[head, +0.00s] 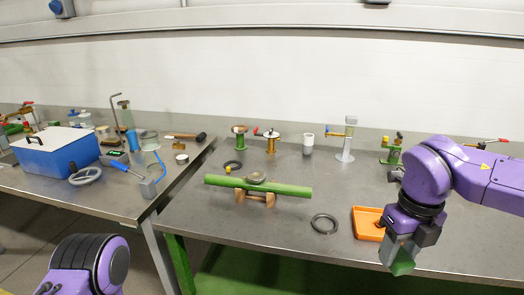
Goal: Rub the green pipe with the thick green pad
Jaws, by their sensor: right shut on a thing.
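The green pipe (290,190) lies roughly level across a wooden stand (255,198) near the middle of the right table. A round grey piece shows at the middle of the pipe, seemingly on or just behind it. My right gripper (402,250) is shut on a green pad (403,268), at the right near the table's front edge. The gripper hides part of the pad. The pad is well apart from the pipe, to its right and nearer to me. My left arm shows at the bottom left, but its gripper jaws are out of view.
An orange tray (361,220) lies just left of my right gripper. Several fittings stand along the back. The left table holds a blue box (60,157) and tools. A gap separates the tables.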

